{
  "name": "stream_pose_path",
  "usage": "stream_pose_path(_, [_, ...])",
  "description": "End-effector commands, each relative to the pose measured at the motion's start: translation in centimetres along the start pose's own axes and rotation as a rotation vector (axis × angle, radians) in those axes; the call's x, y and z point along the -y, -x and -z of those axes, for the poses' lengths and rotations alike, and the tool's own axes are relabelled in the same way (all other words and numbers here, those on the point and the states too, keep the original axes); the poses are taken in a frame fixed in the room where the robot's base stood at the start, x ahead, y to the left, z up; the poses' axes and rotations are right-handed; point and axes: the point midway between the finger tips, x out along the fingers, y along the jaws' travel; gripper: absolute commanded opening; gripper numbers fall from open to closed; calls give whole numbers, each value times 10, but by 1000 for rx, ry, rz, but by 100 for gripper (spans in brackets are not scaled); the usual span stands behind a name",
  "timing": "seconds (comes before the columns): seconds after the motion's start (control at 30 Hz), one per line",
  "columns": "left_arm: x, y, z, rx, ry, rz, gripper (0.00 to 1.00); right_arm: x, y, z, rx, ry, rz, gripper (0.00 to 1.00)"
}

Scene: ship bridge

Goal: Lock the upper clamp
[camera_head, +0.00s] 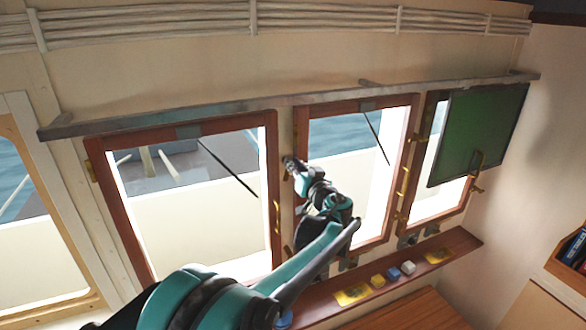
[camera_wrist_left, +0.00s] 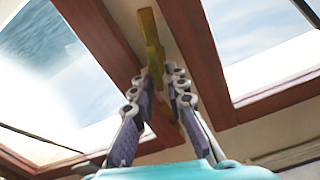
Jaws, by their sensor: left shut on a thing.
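The clamp (camera_wrist_left: 150,38) is a brass-yellow bar in the left wrist view, lying over the pale post between two brown window frames. My left gripper (camera_wrist_left: 159,80) is shut on it, with a purple-padded finger on either side. In the head view my left gripper (camera_head: 291,167) is at the upper part of the post between the left window (camera_head: 268,150) and the middle window (camera_head: 300,130); it hides the clamp there. Another brass clamp (camera_head: 277,217) shows lower on the same post. My right gripper is not in view.
A wooden ledge (camera_head: 462,244) runs below the windows, with small yellow, blue and white blocks (camera_head: 393,273) on it. A grey rail (camera_head: 230,103) runs above the windows. A green panel (camera_head: 478,130) covers part of the right window. My left arm crosses the lower middle.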

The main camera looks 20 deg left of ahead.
Motion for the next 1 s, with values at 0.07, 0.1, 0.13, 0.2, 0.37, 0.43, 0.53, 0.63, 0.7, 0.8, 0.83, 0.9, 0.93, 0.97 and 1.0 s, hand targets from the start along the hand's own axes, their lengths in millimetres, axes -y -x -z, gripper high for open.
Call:
stream_pose_path(0.07, [-2,0,-2,-1,-70,0,0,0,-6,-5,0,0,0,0])
stream_pose_path(0.1, [-3,0,-2,0,-108,0,0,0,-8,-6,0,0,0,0])
stream_pose_path(0.13, [-3,0,-3,0,-137,0,0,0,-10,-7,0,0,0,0])
stream_pose_path(0.2, [-4,0,-3,0,-203,0,0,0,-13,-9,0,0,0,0])
stream_pose_path(0.37, [-7,0,-3,0,-356,0,0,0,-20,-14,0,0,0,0])
stream_pose_path(0.43, [-8,0,-4,0,-422,0,0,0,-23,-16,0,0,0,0])
stream_pose_path(0.53, [-9,0,-4,0,-517,0,0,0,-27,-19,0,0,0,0])
stream_pose_path(0.63, [-11,0,-5,0,-612,0,0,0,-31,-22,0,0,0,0])
stream_pose_path(0.7, [-12,0,-6,0,-678,0,0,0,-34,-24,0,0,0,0])
stream_pose_path(0.8, [-13,0,-7,0,-773,0,0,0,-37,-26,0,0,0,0])
stream_pose_path(0.83, [-13,0,-7,0,-801,0,0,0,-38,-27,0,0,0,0])
stream_pose_path(0.9, [-14,0,-8,0,-866,-1,0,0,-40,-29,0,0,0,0])
stream_pose_path(0.93, [-14,0,-8,0,-894,-1,0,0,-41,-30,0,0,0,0])
stream_pose_path(0.97, [-15,0,-9,0,-922,-1,0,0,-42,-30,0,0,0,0])
stream_pose_path(1.0, [-15,0,-9,0,-957,-1,0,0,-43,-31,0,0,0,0])
